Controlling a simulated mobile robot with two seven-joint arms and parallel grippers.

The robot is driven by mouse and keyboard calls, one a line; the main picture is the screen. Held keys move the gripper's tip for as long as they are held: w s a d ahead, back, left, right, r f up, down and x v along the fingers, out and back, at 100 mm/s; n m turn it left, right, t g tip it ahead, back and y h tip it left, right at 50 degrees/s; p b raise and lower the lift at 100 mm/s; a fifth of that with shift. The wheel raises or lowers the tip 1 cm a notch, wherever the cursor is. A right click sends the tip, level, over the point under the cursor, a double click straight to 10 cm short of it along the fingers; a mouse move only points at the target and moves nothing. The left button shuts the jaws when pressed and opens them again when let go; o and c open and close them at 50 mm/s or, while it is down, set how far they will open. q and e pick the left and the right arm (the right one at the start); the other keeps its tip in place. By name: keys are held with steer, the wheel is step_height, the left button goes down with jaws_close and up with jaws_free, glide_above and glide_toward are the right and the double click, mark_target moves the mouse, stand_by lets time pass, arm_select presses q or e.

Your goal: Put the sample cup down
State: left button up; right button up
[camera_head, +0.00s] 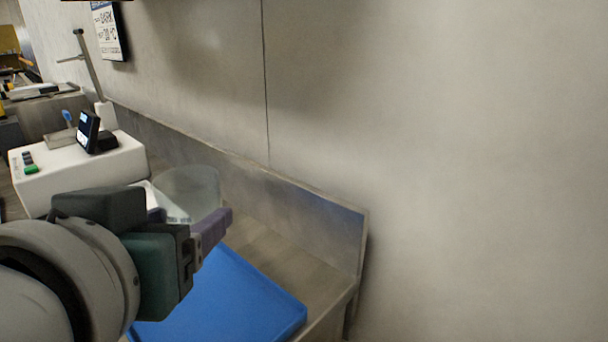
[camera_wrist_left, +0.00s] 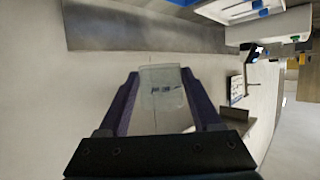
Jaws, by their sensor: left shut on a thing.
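The sample cup (camera_head: 190,187) is clear and see-through. In the head view it stands out behind my left gripper (camera_head: 192,217), whose purple fingers are at its lower part. In the left wrist view the cup (camera_wrist_left: 162,98) sits between the two fingers of the left gripper (camera_wrist_left: 160,76), with faint dark marks on its wall. The left gripper is shut on it. I cannot tell from these views how high the cup is above the counter. My right gripper is in neither view.
A blue tray (camera_head: 255,292) lies on the steel counter (camera_head: 262,240), partly hidden by my left arm. A white machine (camera_head: 85,165) with a small dark display (camera_head: 88,131) stands at the left. A steel backsplash (camera_head: 310,220) and wall close off the back.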

arm_select(q)
steer(key=b, duration=0.4)
glide_above(211, 335)
steer(key=s, duration=0.2)
steer(key=f, duration=0.7)
steer(key=d+f, duration=0.1)
steer(key=f, duration=0.3)
steer(key=shift+w+f, duration=0.2)
steer(key=shift+f, duration=0.15)
steer(key=shift+f+b, duration=0.65)
steer(key=shift+f, duration=1.45)
steer(key=shift+f, duration=0.1)
steer(key=o, duration=1.4)
